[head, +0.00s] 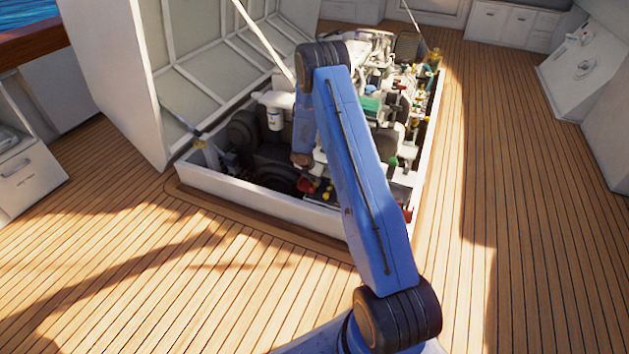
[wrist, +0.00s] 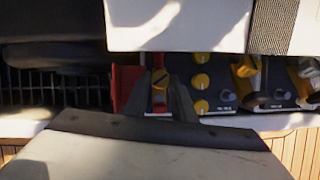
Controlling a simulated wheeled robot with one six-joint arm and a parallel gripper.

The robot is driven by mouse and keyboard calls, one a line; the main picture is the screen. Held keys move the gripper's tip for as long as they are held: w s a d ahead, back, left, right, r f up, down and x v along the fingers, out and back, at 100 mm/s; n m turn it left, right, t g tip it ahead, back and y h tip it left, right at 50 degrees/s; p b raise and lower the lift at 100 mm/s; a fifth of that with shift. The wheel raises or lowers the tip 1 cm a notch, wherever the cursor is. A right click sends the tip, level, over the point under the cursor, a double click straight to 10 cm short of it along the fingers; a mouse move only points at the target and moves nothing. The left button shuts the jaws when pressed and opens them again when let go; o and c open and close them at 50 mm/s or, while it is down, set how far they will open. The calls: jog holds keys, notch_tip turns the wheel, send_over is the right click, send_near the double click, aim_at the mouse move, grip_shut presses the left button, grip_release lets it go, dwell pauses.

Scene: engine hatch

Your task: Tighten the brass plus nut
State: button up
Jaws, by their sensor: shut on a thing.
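The brass plus nut (wrist: 160,79) shows in the wrist view as a small yellow piece with a dark line across it, beside a red part (wrist: 128,84). My gripper (wrist: 163,100) reaches up from the bottom edge, with its narrow grey fingers on either side of the nut and shut on it. In the head view my blue arm reaches down into the open engine hatch. The red part (head: 305,185) shows low near the hatch's front edge there; the nut and the fingertips are too small or hidden to make out.
In the wrist view yellow knobs (wrist: 201,81) and yellow-handled switches (wrist: 246,68) stand close to the right. A white box (wrist: 178,25) overhangs above. The white hatch coaming (head: 262,213) borders the engine bay; the raised lid (head: 190,75) stands left. The wooden deck (head: 520,230) is clear.

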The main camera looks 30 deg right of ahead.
jog(key=m+g, duration=0.1)
jog(key=m, duration=0.2)
jog(key=shift+w+a+h, duration=0.1)
jog(key=shift+w+h, duration=0.05)
jog(key=shift+h, duration=0.15)
jog(key=shift+w+m+g, duration=0.15)
jog(key=shift+m+g, duration=0.75)
jog(key=shift+m, duration=1.3)
jog(key=o, duration=1.1)
jog(key=shift+c, duration=0.2)
jog(key=s+v, duration=0.1)
jog(key=v, duration=1.6)
jog(key=shift+w+r, duration=0.2)
jog(key=shift+w, duration=0.3)
